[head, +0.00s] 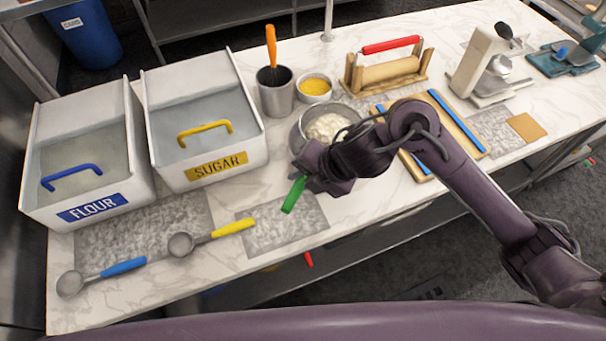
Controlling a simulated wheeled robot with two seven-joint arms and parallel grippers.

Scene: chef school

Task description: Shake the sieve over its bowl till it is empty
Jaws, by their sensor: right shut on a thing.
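My right gripper (318,180) is over the counter in front of the bowl, shut on the green handle (293,195) of what looks like the sieve. A metal bowl (298,134) stands behind the gripper, partly covered by my arm. White material (326,126) shows at the bowl; I cannot tell whether it lies in the sieve or in the bowl. The sieve's mesh and rim cannot be made out clearly. My left gripper is not in view.
Flour (88,208) and sugar (218,168) bins stand left. A blue-handled scoop (122,267) and a yellow-handled scoop (233,227) lie in front. A utensil cup (276,98), a yellow-filled bowl (315,86) and a rolling pin stand (388,72) are behind. A blue-edged board (455,125) lies right.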

